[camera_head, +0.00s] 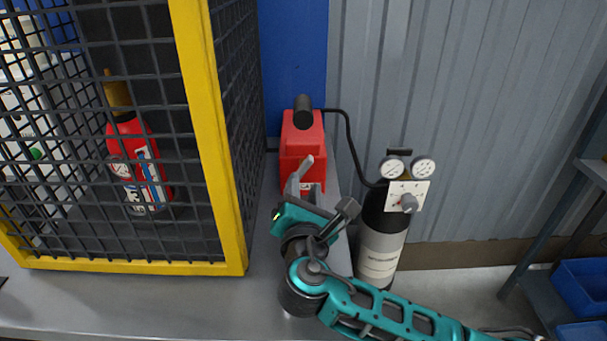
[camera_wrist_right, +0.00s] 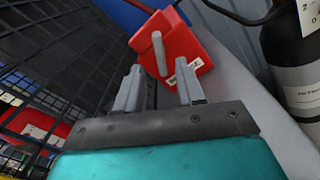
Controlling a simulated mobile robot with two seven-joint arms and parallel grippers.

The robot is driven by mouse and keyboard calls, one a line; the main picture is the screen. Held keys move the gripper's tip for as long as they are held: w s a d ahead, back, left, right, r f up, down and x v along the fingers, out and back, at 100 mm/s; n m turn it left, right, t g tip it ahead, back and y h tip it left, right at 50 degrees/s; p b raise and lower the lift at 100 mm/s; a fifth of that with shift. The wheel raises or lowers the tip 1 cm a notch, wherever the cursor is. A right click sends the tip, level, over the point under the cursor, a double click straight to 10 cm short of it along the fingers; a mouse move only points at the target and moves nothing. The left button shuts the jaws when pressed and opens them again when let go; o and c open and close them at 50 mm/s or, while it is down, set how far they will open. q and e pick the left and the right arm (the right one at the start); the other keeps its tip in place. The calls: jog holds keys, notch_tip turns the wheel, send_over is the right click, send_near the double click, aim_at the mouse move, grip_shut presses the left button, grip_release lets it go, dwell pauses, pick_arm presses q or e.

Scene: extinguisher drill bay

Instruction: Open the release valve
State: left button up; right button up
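A red box (camera_head: 302,140) stands at the back of the grey bench, with a black cylindrical part on top and a black hose running right. A grey lever (camera_wrist_right: 159,53) sticks out of its front; it also shows in the head view (camera_head: 306,165). My right gripper (camera_head: 305,192) is in front of the box. In the right wrist view its two fingers (camera_wrist_right: 159,88) are apart with nothing between them, and the lever stands just beyond the fingertips, between their lines. Whether a finger touches the lever, I cannot tell. My left gripper is not in view.
A yellow-framed mesh cage (camera_head: 206,130) with a red extinguisher (camera_head: 138,165) inside stands close on the left. A black and white gas cylinder (camera_head: 379,254) with two gauges and a knob (camera_head: 408,203) on a white plate stands right of the bench. Blue bins (camera_head: 582,283) sit at far right.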

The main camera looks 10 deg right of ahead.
aim_at(304, 172)
jog(key=w, duration=0.2)
jog(key=w+d, duration=0.1)
jog(key=w, duration=0.2)
grip_shut()
dwell(0.3)
